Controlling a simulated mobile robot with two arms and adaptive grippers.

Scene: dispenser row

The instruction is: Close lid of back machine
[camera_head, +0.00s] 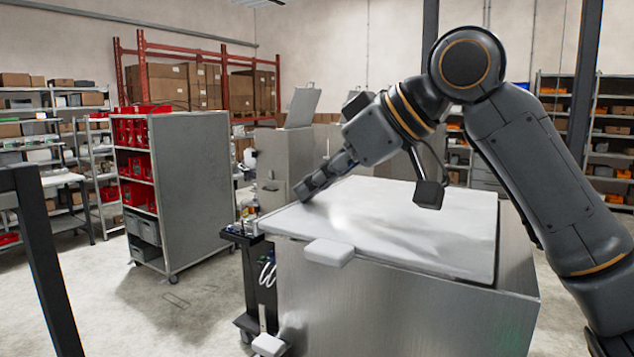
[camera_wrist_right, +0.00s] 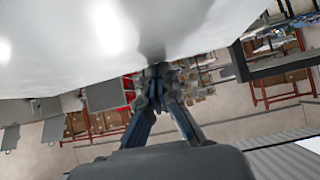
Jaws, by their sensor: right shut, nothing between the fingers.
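A large steel machine (camera_head: 400,310) fills the front of the head view. Its pale flat lid (camera_head: 410,225) lies down over the top, looking level and closed, with a light handle block (camera_head: 329,252) at its front edge. My right gripper (camera_head: 303,192) is shut and empty at the lid's left far edge, low over the surface; I cannot tell whether it touches. In the right wrist view the gripper's fingers (camera_wrist_right: 158,85) are together just below the lid's pale surface (camera_wrist_right: 120,35). Farther back, another steel machine (camera_head: 287,165) has its lid (camera_head: 302,105) raised. My left gripper is not in view.
A dark cart (camera_head: 257,285) with bottles stands against the machine's left side. A grey cabinet (camera_head: 195,190) with red bins is farther left. Storage shelves line the walls. Open floor (camera_head: 150,310) lies at the front left.

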